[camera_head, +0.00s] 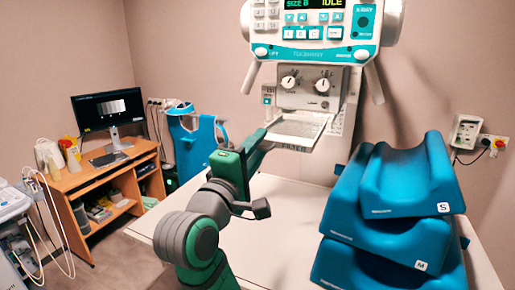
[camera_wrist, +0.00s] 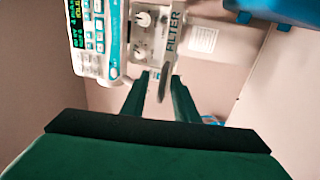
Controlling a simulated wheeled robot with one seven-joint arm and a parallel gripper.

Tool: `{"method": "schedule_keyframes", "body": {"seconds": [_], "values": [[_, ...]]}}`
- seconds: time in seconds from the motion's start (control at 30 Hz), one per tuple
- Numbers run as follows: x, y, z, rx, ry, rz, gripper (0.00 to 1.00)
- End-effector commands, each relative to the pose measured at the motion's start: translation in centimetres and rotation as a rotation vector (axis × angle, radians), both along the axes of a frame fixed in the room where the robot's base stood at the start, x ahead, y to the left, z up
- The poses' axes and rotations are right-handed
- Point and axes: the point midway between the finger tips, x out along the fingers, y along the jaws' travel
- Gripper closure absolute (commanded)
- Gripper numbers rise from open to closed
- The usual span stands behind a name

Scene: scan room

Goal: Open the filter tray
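The filter tray (camera_head: 297,127) is a pale, flat piece at the front of the X-ray unit, below two knobs. Its front edge carries a label, which reads FILTER (camera_wrist: 174,30) in the wrist view. A thin grey handle-like bar (camera_wrist: 166,82) stands near that label, between my fingers. My gripper (camera_head: 262,142) reaches the tray's left front edge in the head view. In the wrist view my gripper (camera_wrist: 160,78) has its two green fingers apart, one on either side of the bar. I cannot tell whether either finger touches it.
The control panel (camera_head: 317,22) sits above the tray. Stacked blue cushions (camera_head: 385,225) stand at right on the white table (camera_head: 280,215). A blue apron-like item (camera_head: 192,145) is behind my arm. A wooden desk (camera_head: 90,182) with a monitor stands at left.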

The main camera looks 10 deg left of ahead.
Motion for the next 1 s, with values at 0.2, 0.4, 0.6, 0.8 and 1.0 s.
{"method": "schedule_keyframes", "body": {"seconds": [0.2, 0.4, 0.6, 0.8, 1.0], "values": [[0.1, 0.0, -0.2, 0.001, 0.005, -0.001, 0.74], [-0.3, 0.2, -0.3, 0.001, 0.006, 0.000, 0.74], [-3.0, 1.1, -0.8, 0.000, 0.004, 0.003, 0.74], [-6.6, 2.3, -1.4, 0.001, 0.003, 0.002, 0.74], [-9.1, 3.0, -1.9, 0.000, 0.004, 0.001, 0.74]]}}
